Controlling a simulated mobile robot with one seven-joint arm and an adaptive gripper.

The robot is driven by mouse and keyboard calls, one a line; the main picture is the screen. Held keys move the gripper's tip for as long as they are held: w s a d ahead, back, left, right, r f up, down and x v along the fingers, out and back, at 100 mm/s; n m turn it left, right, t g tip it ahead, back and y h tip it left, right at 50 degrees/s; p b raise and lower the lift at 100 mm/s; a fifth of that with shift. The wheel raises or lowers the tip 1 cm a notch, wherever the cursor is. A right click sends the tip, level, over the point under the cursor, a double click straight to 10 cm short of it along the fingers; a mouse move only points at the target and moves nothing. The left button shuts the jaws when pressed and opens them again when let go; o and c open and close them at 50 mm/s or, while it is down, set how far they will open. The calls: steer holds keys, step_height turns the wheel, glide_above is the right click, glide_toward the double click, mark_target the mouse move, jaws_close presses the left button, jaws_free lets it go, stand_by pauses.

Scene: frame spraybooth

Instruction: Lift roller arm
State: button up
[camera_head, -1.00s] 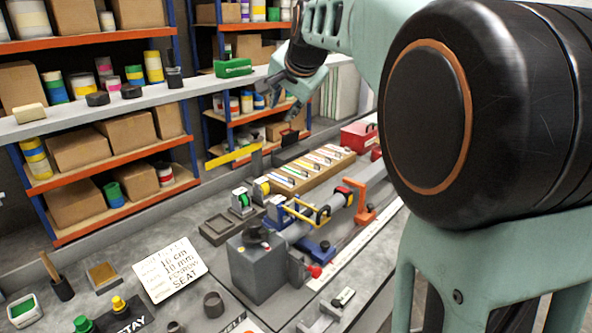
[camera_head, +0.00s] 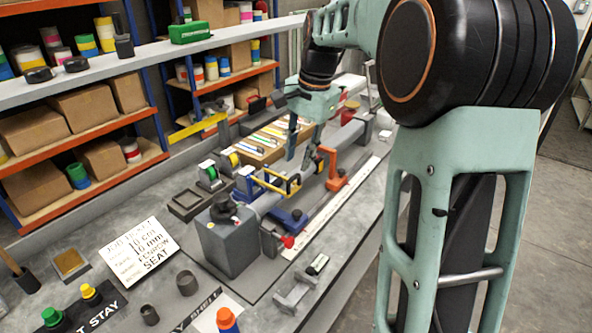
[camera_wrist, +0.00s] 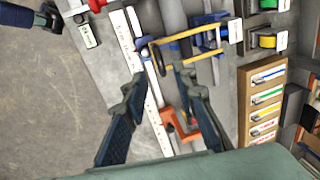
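A yellow bar frame (camera_head: 270,183), which looks like the roller arm, lies across the grey tube of the fixture on the bench. It also shows in the wrist view (camera_wrist: 195,33), ahead of my fingers, with a dark part at its near end. Blue supports (camera_head: 291,221) hold the tube, and an orange bracket (camera_head: 335,170) stands to the right. The bracket also shows in the wrist view (camera_wrist: 181,127). My gripper (camera_head: 300,147) is over the fixture, pointing down.
A grey block (camera_head: 231,243) with a dark knob stands left of the tube. A wooden rack (camera_head: 262,150) of coloured strips lies behind. A white scale strip (camera_head: 335,204) runs along the front. A written card (camera_head: 140,250) and small cups lie front left. Shelves (camera_head: 85,205) stand behind.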

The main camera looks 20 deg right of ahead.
mark_target(294, 176)
steer(key=shift+w+a+f, duration=0.1)
steer(key=shift+w+f, duration=0.05)
steer(key=shift+f, duration=0.65)
steer(key=shift+w+a+f, duration=0.1)
steer(key=shift+f, duration=0.65)
steer(key=shift+w+a+f, duration=0.1)
steer(key=shift+w+f, duration=0.05)
steer(key=shift+f, duration=0.65)
jaws_close()
